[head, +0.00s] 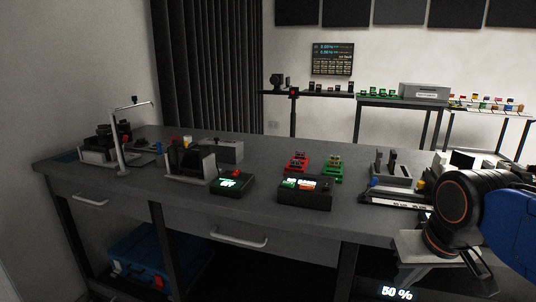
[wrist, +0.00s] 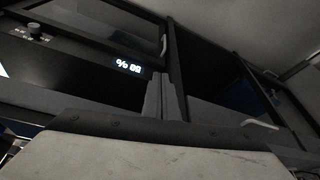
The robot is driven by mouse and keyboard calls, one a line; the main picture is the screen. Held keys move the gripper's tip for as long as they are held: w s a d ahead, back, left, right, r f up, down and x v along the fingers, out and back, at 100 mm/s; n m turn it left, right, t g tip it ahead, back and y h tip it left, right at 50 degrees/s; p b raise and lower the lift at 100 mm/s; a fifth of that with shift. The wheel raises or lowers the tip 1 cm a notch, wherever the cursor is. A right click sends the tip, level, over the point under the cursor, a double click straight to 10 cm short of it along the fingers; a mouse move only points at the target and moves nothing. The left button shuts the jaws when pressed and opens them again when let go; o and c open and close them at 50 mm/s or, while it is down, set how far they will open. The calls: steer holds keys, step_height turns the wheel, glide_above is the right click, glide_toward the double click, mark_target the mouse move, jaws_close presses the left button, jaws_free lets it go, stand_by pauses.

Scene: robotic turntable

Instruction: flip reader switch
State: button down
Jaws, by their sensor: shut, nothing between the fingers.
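My gripper (wrist: 160,82) is in the wrist view with its two grey fingers together and nothing between them. In the head view my arm is at the right, low in front of the desk, and the fingertips cannot be made out. I cannot tell for sure which part is the reader switch. A black box with a green-lit screen and a red part (head: 232,183) stands on the desk, left of a wider black box with lit displays (head: 305,193). My fingers are apart from both boxes.
The grey desk (head: 255,213) has drawers with handles in front. A lit percent display (wrist: 128,66) and a small knob (wrist: 36,31) show in the wrist view. Red (head: 298,162) and green (head: 332,168) racks stand behind the boxes. A blue case (head: 140,256) sits under the desk.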

steer(key=c, duration=2.4)
jaws_free()
steer(key=shift+t, duration=0.3)
steer(key=s+f, duration=0.2)
steer(key=f, duration=0.1)
steer(key=s+f, duration=0.1)
steer(key=f, duration=0.1)
steer(key=shift+s+d+f, duration=0.15)
steer(key=shift+d, duration=0.25)
steer(key=o, duration=0.4)
steer(key=shift+f, duration=0.1)
step_height(320, 180, up, 34)
steer(key=r+m+g, duration=0.1)
steer(key=m+g, duration=0.2)
steer(key=g, duration=0.2)
glide_above(327, 184)
step_height(327, 184, down, 18)
steer(key=shift+s+r, duration=0.1)
